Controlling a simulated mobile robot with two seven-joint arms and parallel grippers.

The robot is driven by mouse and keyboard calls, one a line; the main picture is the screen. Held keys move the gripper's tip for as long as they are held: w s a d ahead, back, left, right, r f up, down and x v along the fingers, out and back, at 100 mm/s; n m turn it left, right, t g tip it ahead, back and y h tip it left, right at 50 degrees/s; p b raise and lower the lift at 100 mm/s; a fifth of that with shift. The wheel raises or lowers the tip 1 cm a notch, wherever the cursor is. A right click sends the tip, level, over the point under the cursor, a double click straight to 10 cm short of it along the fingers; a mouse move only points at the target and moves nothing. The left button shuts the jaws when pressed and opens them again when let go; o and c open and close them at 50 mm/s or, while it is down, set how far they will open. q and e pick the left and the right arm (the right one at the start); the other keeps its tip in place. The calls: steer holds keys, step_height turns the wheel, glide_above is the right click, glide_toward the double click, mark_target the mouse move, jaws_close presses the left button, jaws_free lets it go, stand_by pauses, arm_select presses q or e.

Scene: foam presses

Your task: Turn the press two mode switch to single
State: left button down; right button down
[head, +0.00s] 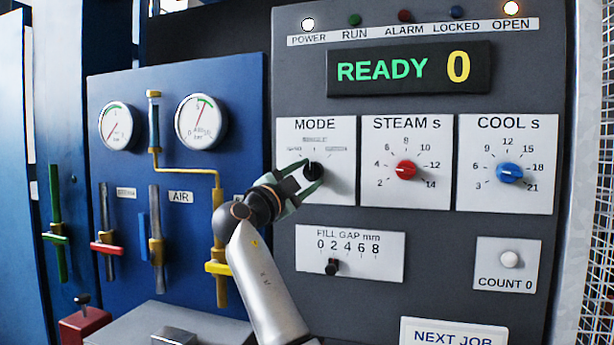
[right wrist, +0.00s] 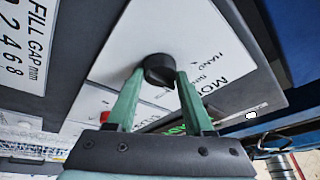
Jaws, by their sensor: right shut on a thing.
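The mode switch (head: 314,171) is a black round knob on the white MODE plate (head: 335,190) of the dark grey press panel. Small position labels sit in an arc above it, too blurred to read surely in the head view. My right gripper (head: 305,176) comes in from the lower left, its green fingers shut on the knob. In the right wrist view the two fingers (right wrist: 159,90) stand on either side of the black knob (right wrist: 158,66), touching it. I cannot tell which label the knob points to. My left gripper is not in view.
Beside the MODE plate are a red STEAM knob (head: 406,170) and a blue COOL knob (head: 509,173). The FILL GAP slider (head: 332,267) lies below. The display (head: 409,69) reads READY 0. A blue panel (head: 170,120) with gauges and coloured valve handles stands left.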

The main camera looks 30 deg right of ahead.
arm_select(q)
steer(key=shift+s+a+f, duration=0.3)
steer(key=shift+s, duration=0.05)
arm_select(e)
steer(key=shift+m, duration=0.4)
steer(key=shift+c, duration=1.4)
jaws_free()
arm_select(q)
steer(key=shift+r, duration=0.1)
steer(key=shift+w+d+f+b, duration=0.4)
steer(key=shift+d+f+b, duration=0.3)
steer(key=shift+b, duration=0.55)
arm_select(e)
steer(key=v, duration=1.2)
steer(key=shift+a, duration=0.25)
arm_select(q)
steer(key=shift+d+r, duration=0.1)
